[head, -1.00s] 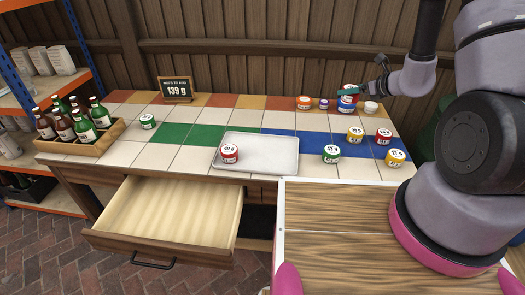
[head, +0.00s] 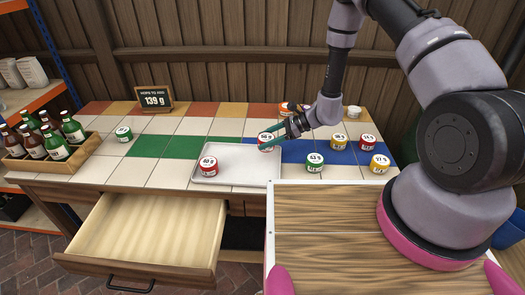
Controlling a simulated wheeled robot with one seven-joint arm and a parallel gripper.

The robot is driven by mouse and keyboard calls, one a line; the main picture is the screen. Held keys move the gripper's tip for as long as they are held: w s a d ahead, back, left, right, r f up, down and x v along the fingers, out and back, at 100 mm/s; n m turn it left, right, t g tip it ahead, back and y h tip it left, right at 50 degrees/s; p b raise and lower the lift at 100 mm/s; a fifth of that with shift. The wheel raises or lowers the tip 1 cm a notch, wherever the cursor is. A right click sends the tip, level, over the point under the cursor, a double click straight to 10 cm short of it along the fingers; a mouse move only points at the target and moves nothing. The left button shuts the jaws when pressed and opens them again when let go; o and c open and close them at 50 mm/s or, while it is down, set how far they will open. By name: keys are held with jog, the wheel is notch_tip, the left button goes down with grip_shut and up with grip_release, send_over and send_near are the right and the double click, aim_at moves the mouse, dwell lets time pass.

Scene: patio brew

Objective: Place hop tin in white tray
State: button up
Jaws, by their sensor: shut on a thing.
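The white tray (head: 236,172) lies on the tiled tabletop, in the middle of the head view. A red tin with a white lid (head: 209,167) sits at its front left. I cannot tell whether the tin touches the tray. The fingertips are partly hidden by the tin.
Green (head: 315,163), yellow (head: 380,164) and red (head: 367,143) tins stand right of the tray. A green tin (head: 124,134) stands far left, near a bottle crate (head: 36,173). A sign (head: 155,100) reads 139 g. An open drawer (head: 150,240) juts out below.

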jog(key=shift+f, duration=2.2)
jog(key=o, duration=1.3)
jog(key=shift+f, duration=0.15)
jog(key=shift+d+r, duration=0.3)
jog(key=shift+d, duration=0.05)
jog(key=v, duration=1.1)
jog(key=shift+d+r, duration=0.1)
jog(key=shift+d, duration=0.05)
